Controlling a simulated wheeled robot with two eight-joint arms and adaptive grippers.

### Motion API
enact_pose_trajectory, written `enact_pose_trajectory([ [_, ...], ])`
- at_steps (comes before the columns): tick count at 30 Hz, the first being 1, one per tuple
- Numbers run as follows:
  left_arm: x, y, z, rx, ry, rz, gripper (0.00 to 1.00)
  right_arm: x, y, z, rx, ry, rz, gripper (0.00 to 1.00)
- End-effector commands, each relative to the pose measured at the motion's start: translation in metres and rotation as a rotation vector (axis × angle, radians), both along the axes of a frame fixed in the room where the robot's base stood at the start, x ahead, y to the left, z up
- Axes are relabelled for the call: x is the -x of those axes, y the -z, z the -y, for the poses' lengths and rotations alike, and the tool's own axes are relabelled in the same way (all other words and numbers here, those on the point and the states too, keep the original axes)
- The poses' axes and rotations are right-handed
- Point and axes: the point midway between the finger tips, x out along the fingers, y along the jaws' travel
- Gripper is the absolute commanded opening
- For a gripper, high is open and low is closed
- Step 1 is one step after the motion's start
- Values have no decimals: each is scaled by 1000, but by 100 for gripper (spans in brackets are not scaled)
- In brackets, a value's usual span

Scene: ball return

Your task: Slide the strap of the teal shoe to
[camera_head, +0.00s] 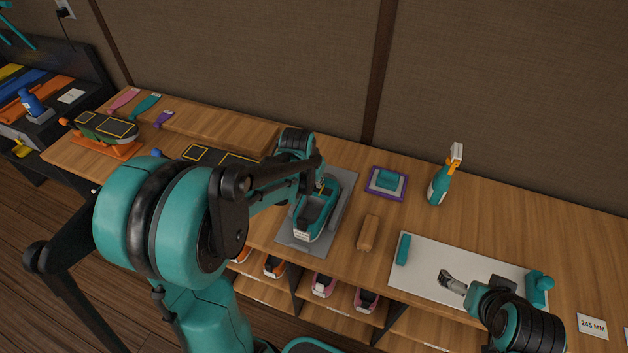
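The teal shoe (316,212) stands on a grey mat (346,197) near the middle of the wooden bench. It has a dark opening and a pale end facing me. My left gripper (321,183) is over the far end of the shoe, close to its strap area. My own arm covers part of that end, and I cannot make out the strap or whether the fingers touch it. My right gripper (455,284) is low over a white board (425,268), away from the shoe. Its fingers are too small to read.
A brown block (368,232), a purple-edged tray (387,183) and a spray bottle (439,184) stand right of the shoe. Teal blocks (403,248) sit on the white board. A shelf below holds several shoes (323,285). A card (592,326) reads 245 MM.

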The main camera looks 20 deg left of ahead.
Motion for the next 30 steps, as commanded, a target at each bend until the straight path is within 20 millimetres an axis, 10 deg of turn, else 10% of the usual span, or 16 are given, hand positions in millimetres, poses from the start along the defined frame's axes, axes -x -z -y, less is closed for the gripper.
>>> enact_pose_trajectory([
  [19, -1, 0, 21, 0, 0, 0, 0, 0, -2, 0, 0, 0, 0, 98],
  [22, -1, 0, 21, 0, 0, 0, 33, 0, -2, 0, 0, 0, 0, 98],
  [30, -1, 0, 21, 0, 0, 0, 33, 0, -2, 0, 0, 0, 0, 98],
])
